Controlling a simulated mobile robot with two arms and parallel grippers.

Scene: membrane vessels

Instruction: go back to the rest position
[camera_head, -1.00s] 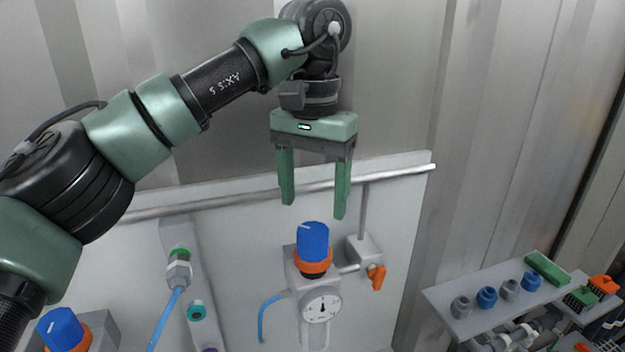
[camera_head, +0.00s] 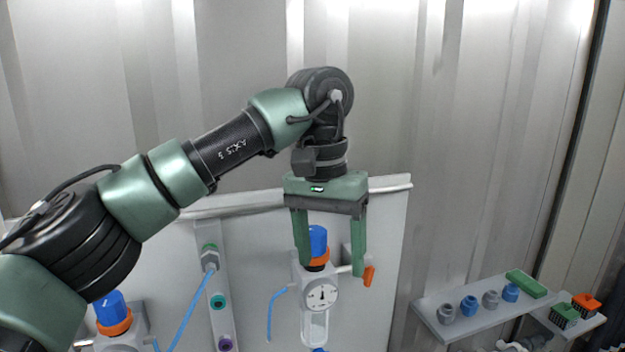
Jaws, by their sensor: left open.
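My left gripper (camera_head: 331,268) hangs from the left arm with its two green fingers pointing down, apart and with nothing between them that it grips. It shows in front of the regulator with the blue knob (camera_head: 318,242), orange collar and round gauge (camera_head: 322,294). The left finger covers part of the blue knob; I cannot tell how far the gripper is from it. My right gripper is not in view.
A grey panel (camera_head: 385,225) with a top rail stands behind. A second blue knob (camera_head: 109,307) is at lower left. An orange valve handle (camera_head: 369,276) is beside the right finger. A shelf (camera_head: 455,331) with several fittings is at right.

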